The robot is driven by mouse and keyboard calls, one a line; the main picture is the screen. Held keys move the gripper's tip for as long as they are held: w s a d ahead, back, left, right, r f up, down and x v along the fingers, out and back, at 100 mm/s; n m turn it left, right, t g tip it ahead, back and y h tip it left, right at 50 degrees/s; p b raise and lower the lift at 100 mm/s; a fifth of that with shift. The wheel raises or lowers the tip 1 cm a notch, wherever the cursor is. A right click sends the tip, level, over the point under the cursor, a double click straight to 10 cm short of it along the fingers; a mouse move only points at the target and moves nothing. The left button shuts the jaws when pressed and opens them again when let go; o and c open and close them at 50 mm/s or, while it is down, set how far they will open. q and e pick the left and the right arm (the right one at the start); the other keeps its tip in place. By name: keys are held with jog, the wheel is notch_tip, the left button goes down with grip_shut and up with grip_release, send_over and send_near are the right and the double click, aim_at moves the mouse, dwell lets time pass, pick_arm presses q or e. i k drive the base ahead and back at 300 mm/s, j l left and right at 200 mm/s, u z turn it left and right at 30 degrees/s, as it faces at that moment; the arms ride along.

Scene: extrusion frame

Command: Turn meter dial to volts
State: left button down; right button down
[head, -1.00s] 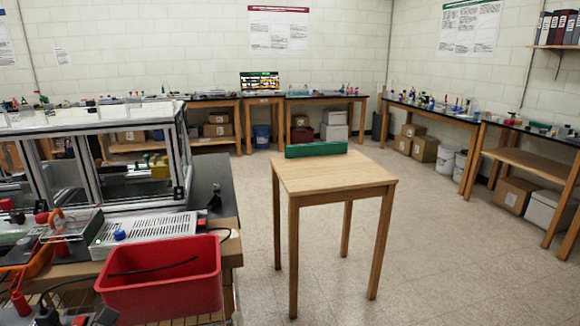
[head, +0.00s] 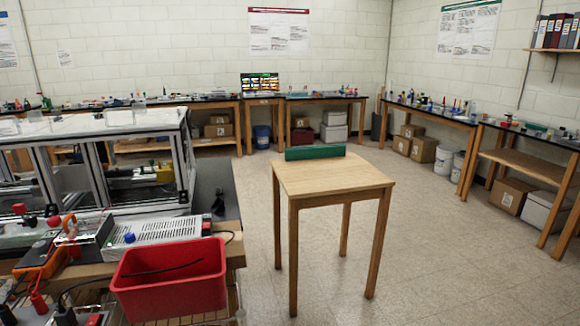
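An orange-cased device (head: 40,264), which looks like the meter, lies at the left edge on the near workbench. A red lead and plug (head: 38,300) show just below it. Its dial is too small and angled to make out, so I cannot tell its setting. Neither of my grippers is in the head view.
A red bin (head: 170,278) stands at the bench's near corner, beside a perforated grey power supply (head: 155,236). An aluminium-framed clear enclosure (head: 95,125) stands behind them. A small wooden table (head: 335,175) with a green block (head: 315,152) stands on open floor at centre.

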aim_at(40, 248)
jog(key=u, duration=1.5)
jog(key=i+j+z, duration=0.2)
jog(key=j+z, duration=0.3)
jog(key=i+j+z, duration=0.1)
jog(key=j+z, duration=0.85)
